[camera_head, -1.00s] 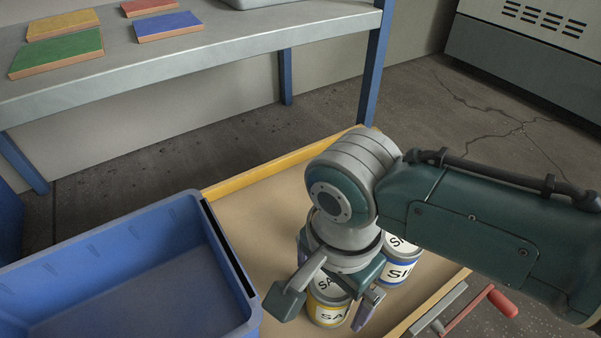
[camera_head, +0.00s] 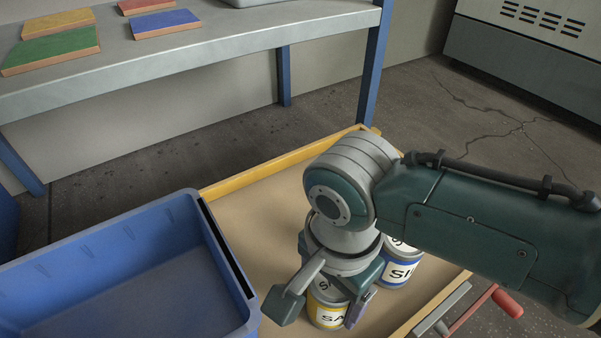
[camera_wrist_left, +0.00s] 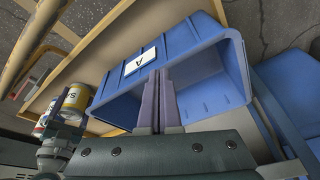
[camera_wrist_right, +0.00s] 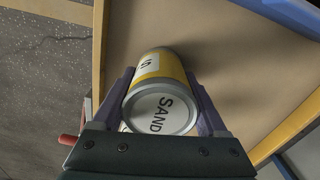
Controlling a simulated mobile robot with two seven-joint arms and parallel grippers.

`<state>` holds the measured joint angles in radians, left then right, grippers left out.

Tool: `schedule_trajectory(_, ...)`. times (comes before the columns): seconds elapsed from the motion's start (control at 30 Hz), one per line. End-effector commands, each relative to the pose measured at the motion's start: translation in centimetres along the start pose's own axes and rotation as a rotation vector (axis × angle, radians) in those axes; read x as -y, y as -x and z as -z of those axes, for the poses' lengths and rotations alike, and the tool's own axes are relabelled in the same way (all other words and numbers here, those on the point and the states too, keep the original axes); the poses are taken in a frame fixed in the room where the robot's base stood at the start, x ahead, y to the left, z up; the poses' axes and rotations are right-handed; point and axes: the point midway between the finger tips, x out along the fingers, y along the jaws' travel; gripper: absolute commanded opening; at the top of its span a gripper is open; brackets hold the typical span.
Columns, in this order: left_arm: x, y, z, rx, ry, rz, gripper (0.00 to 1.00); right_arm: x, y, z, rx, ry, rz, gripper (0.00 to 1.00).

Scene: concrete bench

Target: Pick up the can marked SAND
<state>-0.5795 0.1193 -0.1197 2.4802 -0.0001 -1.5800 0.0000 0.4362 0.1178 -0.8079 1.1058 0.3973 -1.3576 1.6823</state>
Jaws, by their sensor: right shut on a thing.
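The SAND can (camera_head: 327,314) has a yellow band and a white label. It stands in the tan tray (camera_head: 262,210), partly hidden by my right gripper (camera_head: 321,308). In the right wrist view, the lid of the can (camera_wrist_right: 163,110) reads SAND, and the fingers of my right gripper (camera_wrist_right: 160,88) press on both sides. I cannot tell any gap beneath it. My left gripper (camera_wrist_left: 158,78) is shut and empty in the left wrist view, in front of the blue bin. It is out of the head view.
A can with a blue band (camera_head: 401,270), its label starting "SI", stands just behind and right, partly behind my arm. The blue bin (camera_head: 130,250) is on the left. A grey shelf (camera_head: 220,50) with coloured boards is behind. A red-handled tool (camera_head: 506,302) lies at right.

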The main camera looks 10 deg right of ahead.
Motion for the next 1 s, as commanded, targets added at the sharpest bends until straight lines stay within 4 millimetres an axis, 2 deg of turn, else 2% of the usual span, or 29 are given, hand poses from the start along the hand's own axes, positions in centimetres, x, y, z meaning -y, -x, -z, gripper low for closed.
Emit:
schedule_trajectory(0.03, -0.1, 0.0, 0.0, 0.0, 0.002, -0.002, 0.0, 0.0, 0.0, 0.0, 0.0, 0.0, 0.0, 0.2)
schedule_trajectory(0.2, -0.1, 0.0, 0.0, -0.001, 0.005, -0.004, 0.0, 0.0, 0.0, 0.0, 0.0, 0.0, 0.0, 0.01)
schedule_trajectory(0.67, -0.1, 0.4, 0.2, -0.001, 0.003, -0.003, 0.0, 0.0, 0.5, 0.0, 0.001, 0.0, 0.001, 0.0)
schedule_trajectory(0.83, 0.1, 1.9, 0.6, 0.0, -0.002, 0.001, 0.0, 0.1, 2.2, -0.1, 0.002, 0.0, 0.002, 0.0)
schedule_trajectory(1.0, 0.3, 5.0, 1.6, 0.001, -0.005, 0.003, 0.0, 0.1, 5.7, -0.1, 0.001, 0.0, 0.002, 0.0)
